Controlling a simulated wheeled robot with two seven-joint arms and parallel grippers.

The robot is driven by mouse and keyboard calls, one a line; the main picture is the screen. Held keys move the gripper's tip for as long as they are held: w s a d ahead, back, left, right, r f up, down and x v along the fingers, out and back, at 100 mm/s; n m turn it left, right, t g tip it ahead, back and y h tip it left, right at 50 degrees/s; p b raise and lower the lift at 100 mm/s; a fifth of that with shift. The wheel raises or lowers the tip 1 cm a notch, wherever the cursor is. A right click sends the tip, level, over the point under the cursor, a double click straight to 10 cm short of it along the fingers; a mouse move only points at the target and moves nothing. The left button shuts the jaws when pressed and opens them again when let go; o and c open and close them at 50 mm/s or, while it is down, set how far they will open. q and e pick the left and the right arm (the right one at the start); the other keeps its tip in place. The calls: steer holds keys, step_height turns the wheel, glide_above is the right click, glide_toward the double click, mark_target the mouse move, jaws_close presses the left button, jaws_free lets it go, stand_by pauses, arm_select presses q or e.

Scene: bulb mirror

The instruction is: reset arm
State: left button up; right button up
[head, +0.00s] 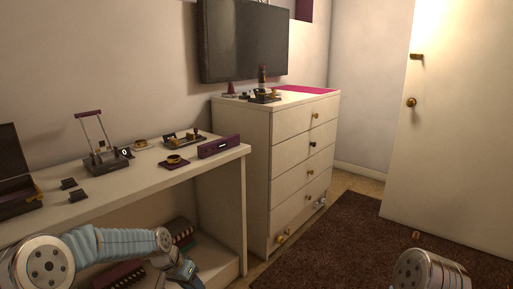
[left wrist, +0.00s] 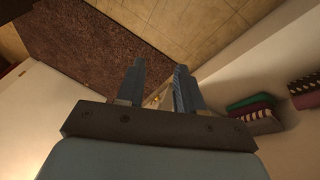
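My left arm comes in at the lower left in the head view, in front of the white table (head: 225,157). Its gripper end is at the bottom edge there, and the fingertips are not clear. In the left wrist view my left gripper (left wrist: 158,88) has its two fingers apart, with nothing between them. It hangs in free air, with floor and a dark rug (left wrist: 95,50) beyond it. Only a rounded part of my right arm shows at the bottom right of the head view. My right gripper is not in view.
A cream dresser (head: 258,170) stands right of the table, with small items on top. Books (head: 180,232) lie on the table's lower shelf, close to my left arm. A dark brown rug (head: 345,238) covers open floor before a white door (head: 460,130). A dark screen (head: 243,42) hangs above.

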arm_select(q)
steer(key=s+d+f+n, duration=0.2)
steer(key=s+d+f, duration=0.2)
steer(key=s+f, duration=0.55)
steer(key=s+d+f+n, duration=0.1)
steer(key=s+d+f, duration=0.1)
steer(key=s+f, duration=0.3)
steer(key=s+d+f+n+g, duration=0.1)
steer(key=s+f, duration=0.5)
steer(key=s, duration=0.7)
steer(key=shift+s+d+f+n, duration=0.15)
steer(key=shift+s+d+n, duration=0.15)
steer(key=shift+d+n, duration=0.4)
